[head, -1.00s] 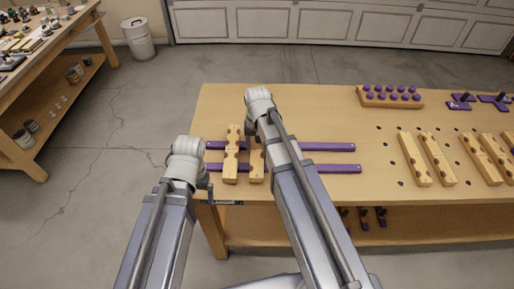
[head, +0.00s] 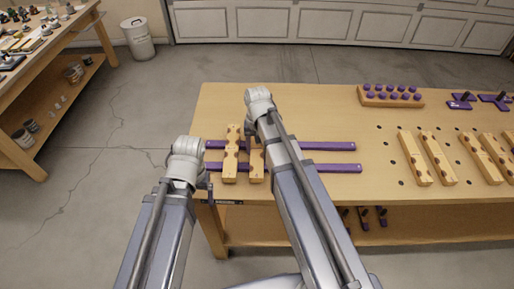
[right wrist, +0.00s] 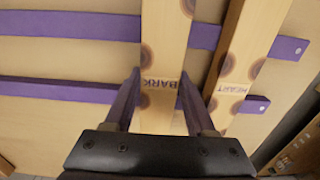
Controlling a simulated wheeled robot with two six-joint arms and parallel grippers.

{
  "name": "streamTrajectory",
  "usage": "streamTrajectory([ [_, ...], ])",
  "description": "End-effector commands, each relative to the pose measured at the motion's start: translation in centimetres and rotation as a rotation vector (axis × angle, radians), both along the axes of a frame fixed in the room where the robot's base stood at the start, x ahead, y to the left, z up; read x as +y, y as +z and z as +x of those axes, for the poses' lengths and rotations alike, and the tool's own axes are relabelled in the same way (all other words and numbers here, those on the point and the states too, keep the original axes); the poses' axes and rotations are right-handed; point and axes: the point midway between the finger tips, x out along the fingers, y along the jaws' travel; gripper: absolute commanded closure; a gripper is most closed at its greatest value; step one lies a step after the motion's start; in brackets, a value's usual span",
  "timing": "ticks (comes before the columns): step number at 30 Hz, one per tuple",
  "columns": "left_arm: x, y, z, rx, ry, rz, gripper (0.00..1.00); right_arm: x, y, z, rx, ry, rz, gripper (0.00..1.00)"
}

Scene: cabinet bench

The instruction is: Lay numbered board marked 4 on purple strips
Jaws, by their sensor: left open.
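Two purple strips (head: 320,146) (head: 325,168) lie side by side across the left part of the bench. Two wooden boards lie across them: one (head: 231,160) on the left, and another (head: 257,172) partly hidden by my right arm. In the right wrist view one board is marked BARK (right wrist: 163,85) and its neighbour HEART (right wrist: 230,90); no number 4 is legible. My right gripper (right wrist: 160,78) has its fingers against both sides of the BARK board, which lies on the strips. My left gripper (head: 208,192) is open at the bench's front left edge, mostly hidden by its arm.
Several more wooden boards (head: 415,158) lie on the right part of the bench among peg holes. A block with purple knobs (head: 390,97) and purple pieces with dark posts (head: 462,101) stand behind. The bench top (head: 310,105) is clear behind the strips.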

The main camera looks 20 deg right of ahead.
Motion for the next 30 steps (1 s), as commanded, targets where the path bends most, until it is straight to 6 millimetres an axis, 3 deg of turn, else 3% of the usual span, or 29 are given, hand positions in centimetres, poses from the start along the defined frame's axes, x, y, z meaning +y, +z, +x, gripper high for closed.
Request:
streamTrajectory([
  [1, 0.0, 0.0, 0.0, 0.000, 0.000, 0.000, 0.09, 0.0, 0.0, 0.0, 0.000, 0.000, 0.000, 0.42],
  [10, 0.0, 0.0, 0.0, 0.000, 0.000, 0.000, 0.09, 0.0, 0.0, 0.0, 0.000, 0.000, 0.000, 0.09],
  [20, 0.0, 0.2, 0.0, 0.000, 0.000, 0.000, 0.09, 0.0, 0.2, 0.0, 0.000, 0.000, 0.000, 0.09],
  [30, 0.0, 2.4, 0.0, 0.000, 0.000, 0.000, 0.09, 0.0, 2.4, 0.0, 0.000, 0.000, 0.000, 0.09],
])
